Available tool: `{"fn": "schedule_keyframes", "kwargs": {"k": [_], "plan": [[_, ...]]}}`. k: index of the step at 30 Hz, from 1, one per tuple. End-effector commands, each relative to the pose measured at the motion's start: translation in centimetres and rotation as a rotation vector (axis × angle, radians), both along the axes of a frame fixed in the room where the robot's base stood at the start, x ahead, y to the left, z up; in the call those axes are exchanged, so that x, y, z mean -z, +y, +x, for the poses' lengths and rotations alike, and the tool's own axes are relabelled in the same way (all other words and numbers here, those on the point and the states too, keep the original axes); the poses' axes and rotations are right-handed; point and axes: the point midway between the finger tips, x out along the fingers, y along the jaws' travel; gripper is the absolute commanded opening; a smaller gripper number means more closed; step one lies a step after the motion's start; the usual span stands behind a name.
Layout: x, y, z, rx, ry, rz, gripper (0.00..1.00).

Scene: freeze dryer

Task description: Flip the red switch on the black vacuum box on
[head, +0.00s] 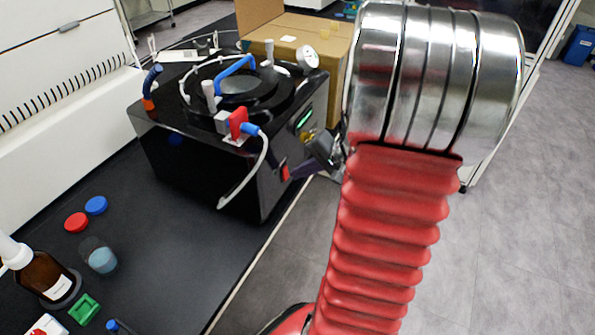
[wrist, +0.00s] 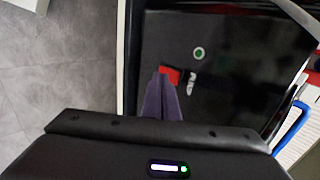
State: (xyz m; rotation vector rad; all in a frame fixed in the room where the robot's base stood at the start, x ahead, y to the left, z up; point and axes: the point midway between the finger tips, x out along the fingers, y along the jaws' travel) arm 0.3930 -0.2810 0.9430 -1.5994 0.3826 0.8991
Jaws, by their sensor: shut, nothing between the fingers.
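The black vacuum box (head: 195,165) stands on the dark bench in the head view, and its front panel (wrist: 240,55) fills much of the wrist view. The red switch (head: 285,173) sits low on the box's side facing my arm. In the wrist view the red switch (wrist: 173,74) shows just beyond my fingertips, partly hidden by them. My gripper (head: 296,170) has its purple fingers closed together and empty. In the wrist view the tips of my gripper (wrist: 162,76) overlap the switch's edge; I cannot tell whether they touch it.
A round green-ringed button (wrist: 198,54) is near the switch. A red valve (head: 238,122) with a blue-ended hose sticks out above. A cardboard box (head: 320,45) stands behind. Floor is open at right.

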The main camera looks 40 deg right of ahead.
Motion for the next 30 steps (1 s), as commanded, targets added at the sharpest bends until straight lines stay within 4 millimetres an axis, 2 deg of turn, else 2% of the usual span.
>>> {"fn": "schedule_keyframes", "kwargs": {"k": [5,18,24,30], "plan": [[-0.3,-0.8,-1.7,-0.002,-0.001,0.000,0.00],[-5.9,-2.4,-6.4,-0.008,-0.001,-0.003,0.00],[-7.3,-2.8,-7.6,-0.011,0.000,0.000,0.00],[-7.6,-2.8,-7.8,-0.011,0.000,0.000,0.00]]}}
